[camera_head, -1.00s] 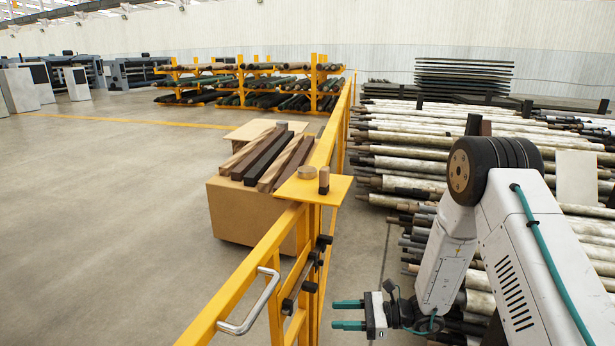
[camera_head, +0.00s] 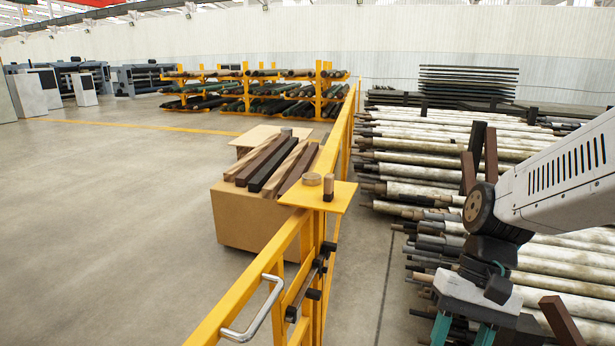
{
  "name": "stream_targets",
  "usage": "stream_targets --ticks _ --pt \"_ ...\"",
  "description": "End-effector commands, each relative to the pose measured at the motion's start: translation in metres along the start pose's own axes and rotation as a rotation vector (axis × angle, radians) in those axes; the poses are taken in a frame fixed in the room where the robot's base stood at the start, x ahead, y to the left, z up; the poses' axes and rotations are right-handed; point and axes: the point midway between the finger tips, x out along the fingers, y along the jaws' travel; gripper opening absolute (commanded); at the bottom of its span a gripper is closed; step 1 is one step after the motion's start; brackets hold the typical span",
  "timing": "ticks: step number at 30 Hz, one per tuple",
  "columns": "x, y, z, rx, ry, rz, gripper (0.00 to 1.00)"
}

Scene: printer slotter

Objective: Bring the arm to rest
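My gripper (camera_head: 463,332) hangs at the bottom right of the head view, below the dark wrist joints of my folded arm. Its two teal fingers point down and stand apart, with nothing seen between them. The picture's lower edge cuts off their tips. My white forearm reaches in from the right edge. The gripper is to the right of the yellow railing (camera_head: 268,253), in front of the stacked rollers.
A brown box (camera_head: 248,222) bears several wooden bars. Pale rollers (camera_head: 420,142) fill the right side. The floor at left is clear.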

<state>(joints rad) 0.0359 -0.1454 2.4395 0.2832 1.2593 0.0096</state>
Motion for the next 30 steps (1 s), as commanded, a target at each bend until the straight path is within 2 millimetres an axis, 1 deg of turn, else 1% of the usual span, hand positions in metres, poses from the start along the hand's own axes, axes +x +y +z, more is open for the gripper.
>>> stream_targets --ticks 1,3,9,12,15,21,30 --pt "-0.008 0.007 0.011 -0.033 0.059 0.042 0.45" --pt "-0.017 0.018 0.024 -0.073 0.128 0.101 0.45" --pt "-0.039 0.042 0.058 -0.154 0.325 0.231 0.45" --pt "-0.048 0.047 0.072 -0.175 0.406 0.257 0.45" --pt "-0.054 0.046 0.082 -0.187 0.467 0.253 0.45" --pt "-0.062 0.043 0.090 -0.198 0.522 0.248 0.45" --pt "-0.062 0.043 0.090 -0.199 0.521 0.247 0.45"
